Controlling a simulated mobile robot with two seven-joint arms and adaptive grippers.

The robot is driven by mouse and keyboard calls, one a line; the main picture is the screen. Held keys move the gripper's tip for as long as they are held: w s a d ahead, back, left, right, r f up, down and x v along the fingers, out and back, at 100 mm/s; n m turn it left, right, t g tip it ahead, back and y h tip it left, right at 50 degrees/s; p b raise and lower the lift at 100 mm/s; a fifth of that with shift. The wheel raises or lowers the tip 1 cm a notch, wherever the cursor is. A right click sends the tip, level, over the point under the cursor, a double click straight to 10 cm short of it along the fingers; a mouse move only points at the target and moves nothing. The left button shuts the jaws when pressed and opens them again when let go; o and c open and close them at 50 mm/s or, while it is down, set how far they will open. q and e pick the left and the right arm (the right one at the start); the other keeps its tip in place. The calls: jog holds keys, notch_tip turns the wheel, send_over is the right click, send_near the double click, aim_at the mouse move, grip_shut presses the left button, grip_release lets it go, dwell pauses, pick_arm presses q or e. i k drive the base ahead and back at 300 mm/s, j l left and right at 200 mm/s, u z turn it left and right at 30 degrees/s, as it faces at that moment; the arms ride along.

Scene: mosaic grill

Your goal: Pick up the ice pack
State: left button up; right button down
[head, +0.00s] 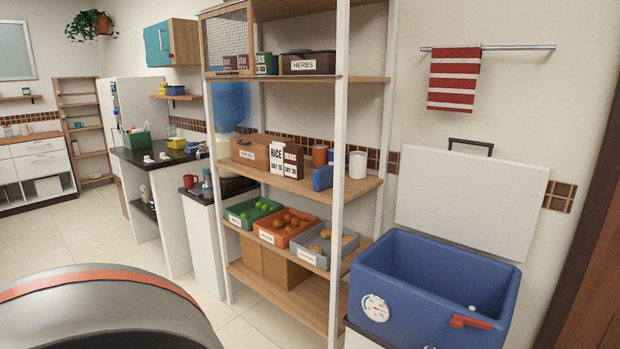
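A small blue block (322,178) stands on the middle shelf of the wooden shelving unit, near its right front edge. It may be the ice pack, but I cannot tell for sure from here. A blue cooler (418,312) stands at the lower right with its white lid (470,202) raised against the wall. Most of the cooler's inside is hidden by its walls, and I make out no ice pack in it. Neither of my grippers is in view.
The shelving unit (295,183) has white posts. Its middle shelf also holds bag-like packets (285,160), a brown cup (319,155) and a white-lidded jar (357,164). Crates of produce (288,227) sit below. A dark counter (160,155) stands at left, with open tiled floor (100,225) before it.

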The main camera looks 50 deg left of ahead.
aim_at(323, 176)
jog(key=u, duration=1.55)
